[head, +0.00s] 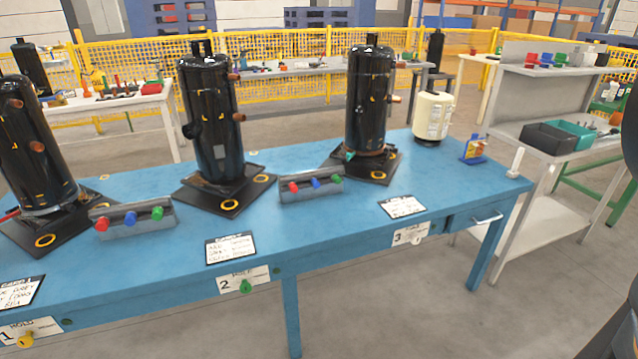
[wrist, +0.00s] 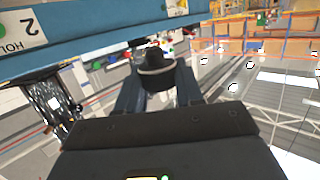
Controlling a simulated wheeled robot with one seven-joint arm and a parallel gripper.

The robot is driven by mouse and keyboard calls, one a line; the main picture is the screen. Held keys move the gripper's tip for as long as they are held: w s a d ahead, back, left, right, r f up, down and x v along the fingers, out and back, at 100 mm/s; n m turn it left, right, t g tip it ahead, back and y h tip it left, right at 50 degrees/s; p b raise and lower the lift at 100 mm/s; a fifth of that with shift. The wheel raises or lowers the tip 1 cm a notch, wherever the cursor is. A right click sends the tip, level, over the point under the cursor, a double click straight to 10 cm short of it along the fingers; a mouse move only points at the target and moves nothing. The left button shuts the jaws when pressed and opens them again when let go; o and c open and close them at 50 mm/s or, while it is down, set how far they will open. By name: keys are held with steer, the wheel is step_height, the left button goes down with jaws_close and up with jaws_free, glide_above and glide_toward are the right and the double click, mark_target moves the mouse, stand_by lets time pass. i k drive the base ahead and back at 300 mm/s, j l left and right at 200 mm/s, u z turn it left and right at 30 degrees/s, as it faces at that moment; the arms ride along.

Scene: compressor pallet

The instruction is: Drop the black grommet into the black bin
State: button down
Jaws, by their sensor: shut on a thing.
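In the wrist view my gripper (wrist: 158,84) is shut on the black grommet (wrist: 156,74), a short dark round piece with a wider rim and a pale band, held between the two fingertips. The gripper and the grommet do not show clearly in the head view; only a dark part of my arm shows at its right edge. The black bin (head: 547,140) sits on the grey side bench at the right in the head view, directly beside a teal bin (head: 577,130). The inside of the black bin is only partly visible.
The side bench (head: 545,160) has an upper shelf (head: 552,68) behind the bins. Bare floor lies in front.

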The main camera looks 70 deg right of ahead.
mark_target(545, 150)
steer(key=z, duration=3.2)
steer(key=j+z, duration=0.35)
steer(key=j, duration=1.25)
